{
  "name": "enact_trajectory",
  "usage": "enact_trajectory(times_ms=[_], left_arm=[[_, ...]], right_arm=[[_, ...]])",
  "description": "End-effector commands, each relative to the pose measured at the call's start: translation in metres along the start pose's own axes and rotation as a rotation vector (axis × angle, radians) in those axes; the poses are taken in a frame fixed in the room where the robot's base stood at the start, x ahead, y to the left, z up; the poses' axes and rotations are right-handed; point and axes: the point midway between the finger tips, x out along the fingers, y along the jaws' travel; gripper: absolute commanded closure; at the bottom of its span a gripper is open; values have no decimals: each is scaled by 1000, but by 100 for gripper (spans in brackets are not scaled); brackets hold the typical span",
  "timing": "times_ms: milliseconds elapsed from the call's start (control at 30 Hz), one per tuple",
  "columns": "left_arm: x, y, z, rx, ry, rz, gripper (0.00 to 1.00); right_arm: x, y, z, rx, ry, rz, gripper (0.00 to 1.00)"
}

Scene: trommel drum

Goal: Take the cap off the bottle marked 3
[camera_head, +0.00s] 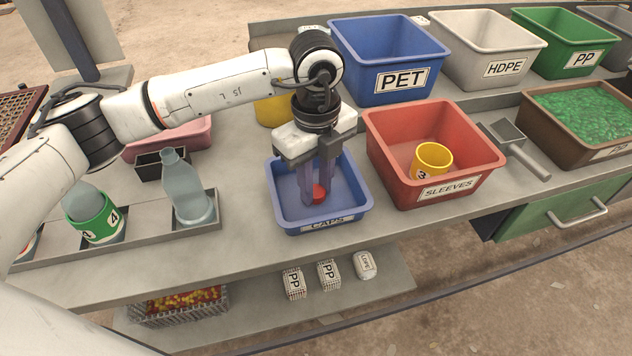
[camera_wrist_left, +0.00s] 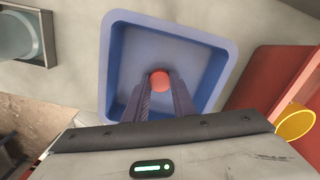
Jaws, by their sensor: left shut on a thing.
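My left gripper (camera_head: 318,188) points down into the blue tray labelled CAPS (camera_head: 280,209). It is shut on a small red cap (camera_head: 319,194), which shows between the fingertips. In the left wrist view the cap (camera_wrist_left: 159,80) sits at the ends of the fingers, over the tray floor. I cannot tell whether it touches the floor. A clear bottle (camera_head: 190,195) without a sleeve or visible cap stands upright in the grey rack. A yellow sleeve marked 3 (camera_head: 432,159) lies in the red bin labelled SLEEVES (camera_head: 480,170). My right gripper is not in view.
A green-sleeved bottle marked 4 (camera_head: 92,216) stands in the rack (camera_head: 150,242), left of the clear bottle. The red SLEEVES bin is close to the tray's right. Blue PET (camera_head: 385,85), white HDPE (camera_head: 475,55) and green PP (camera_head: 560,55) bins stand behind.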

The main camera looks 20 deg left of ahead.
Motion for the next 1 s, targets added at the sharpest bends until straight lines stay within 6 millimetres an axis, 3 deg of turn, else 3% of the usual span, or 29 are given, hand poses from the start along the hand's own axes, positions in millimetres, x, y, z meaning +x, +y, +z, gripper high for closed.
enact_trajectory(times_ms=[33, 133, 567, 1000], left_arm=[[2, 0, 0, 0, 0, 0, 75], [1, 0, 0, 0, 0, 0, 58], [-9, -1, 0, 1, 0, -2, 58], [-97, -1, 0, 1, -1, -3, 58]], right_arm=[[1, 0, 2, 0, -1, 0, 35], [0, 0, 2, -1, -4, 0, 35], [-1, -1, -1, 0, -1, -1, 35], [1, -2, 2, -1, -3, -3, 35]])
